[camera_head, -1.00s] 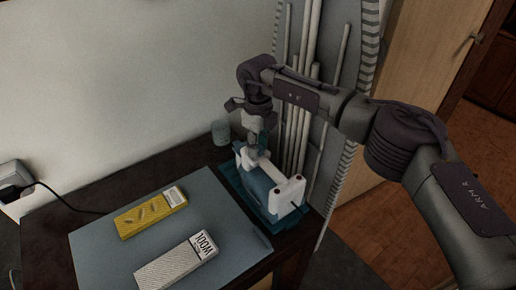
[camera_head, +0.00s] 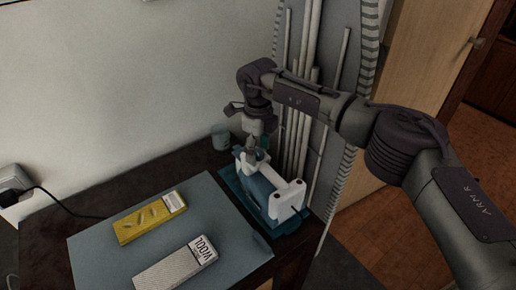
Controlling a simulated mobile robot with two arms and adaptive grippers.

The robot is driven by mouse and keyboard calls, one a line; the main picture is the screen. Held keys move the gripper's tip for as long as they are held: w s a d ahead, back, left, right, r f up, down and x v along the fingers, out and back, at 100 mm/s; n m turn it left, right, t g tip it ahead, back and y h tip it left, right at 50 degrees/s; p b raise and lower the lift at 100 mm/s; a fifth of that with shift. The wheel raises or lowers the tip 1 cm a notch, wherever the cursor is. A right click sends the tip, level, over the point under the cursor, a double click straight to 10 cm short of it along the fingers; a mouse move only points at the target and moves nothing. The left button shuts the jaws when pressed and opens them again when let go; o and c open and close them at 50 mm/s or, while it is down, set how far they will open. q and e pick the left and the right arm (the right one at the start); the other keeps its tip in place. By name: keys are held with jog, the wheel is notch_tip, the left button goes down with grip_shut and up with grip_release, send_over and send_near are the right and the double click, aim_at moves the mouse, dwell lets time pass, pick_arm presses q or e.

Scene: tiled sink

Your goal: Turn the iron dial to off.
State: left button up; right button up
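The iron (camera_head: 264,190), blue-teal with a white handle frame, stands on a teal rest (camera_head: 234,184) at the right end of the dark table. My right arm comes in from the right and bends down over the iron's far end. My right gripper (camera_head: 255,150) points down at the top of the white handle there. Its fingers are small and partly merged with the iron, so I cannot tell whether they touch it or how far apart they are. The dial cannot be made out. My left gripper is out of view.
A grey-blue mat (camera_head: 215,225) holds a yellow box (camera_head: 150,216) and a white box marked WOOL (camera_head: 176,268). A small teal cup (camera_head: 221,140) stands behind the iron. A black cord (camera_head: 62,205) runs to a wall socket (camera_head: 14,180). Upright poles (camera_head: 303,100) stand close behind the iron.

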aim_at(258, 152)
jog(key=shift+r, duration=0.1)
notch_tip(258, 152, up, 12)
dwell(0.5)
